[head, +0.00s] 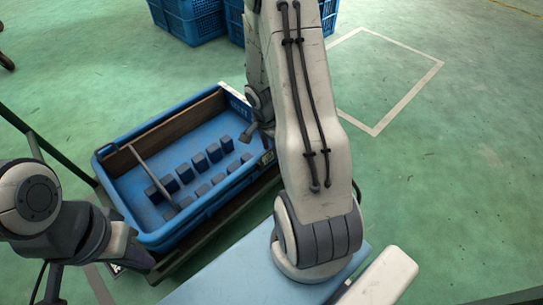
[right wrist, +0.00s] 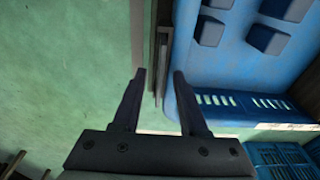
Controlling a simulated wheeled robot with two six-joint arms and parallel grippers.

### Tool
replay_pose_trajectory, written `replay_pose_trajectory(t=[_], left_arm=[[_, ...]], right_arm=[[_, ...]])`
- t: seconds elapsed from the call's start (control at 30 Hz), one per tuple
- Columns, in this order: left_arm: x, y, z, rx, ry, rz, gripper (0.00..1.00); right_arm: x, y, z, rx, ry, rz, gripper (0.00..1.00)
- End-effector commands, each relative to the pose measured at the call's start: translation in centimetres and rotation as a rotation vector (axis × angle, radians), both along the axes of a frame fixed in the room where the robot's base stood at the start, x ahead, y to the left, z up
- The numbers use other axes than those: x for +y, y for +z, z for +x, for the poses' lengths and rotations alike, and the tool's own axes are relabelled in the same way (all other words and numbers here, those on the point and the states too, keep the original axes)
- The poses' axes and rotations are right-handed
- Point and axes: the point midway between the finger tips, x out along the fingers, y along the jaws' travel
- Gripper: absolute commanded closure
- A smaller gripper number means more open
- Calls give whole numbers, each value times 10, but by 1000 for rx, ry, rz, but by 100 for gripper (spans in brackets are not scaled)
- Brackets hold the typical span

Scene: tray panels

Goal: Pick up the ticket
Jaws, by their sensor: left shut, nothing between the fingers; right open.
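A small pale and dark patch (head: 267,158) on the right end of the blue tray (head: 172,236) may be the ticket; it is too small to be sure. In the right wrist view I cannot make out a ticket. My right gripper (right wrist: 160,75) is open and empty, with the tray's edge and a dark rail beyond its fingertips. In the head view it is by the tray's far right side, partly hidden by my right arm. My left gripper (head: 134,260) is at the lower left, beside the tray's near left corner. It is shut and empty, its fingers hardly visible.
Several dark blue blocks (head: 214,153) stand in rows inside the tray. A thin bar (head: 150,176) crosses its left part. Blue crates (head: 190,18) stand at the back. A pale blue surface (head: 222,276) lies in front.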

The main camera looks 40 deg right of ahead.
Motion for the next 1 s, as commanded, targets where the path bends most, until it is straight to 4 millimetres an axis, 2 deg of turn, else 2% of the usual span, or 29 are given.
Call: replay_pose_trajectory(t=[1.0], left_arm=[[0, -8, 0, 0, 0, 0, 100]], right_arm=[[0, -4, 0, -1, 0, 0, 57]])
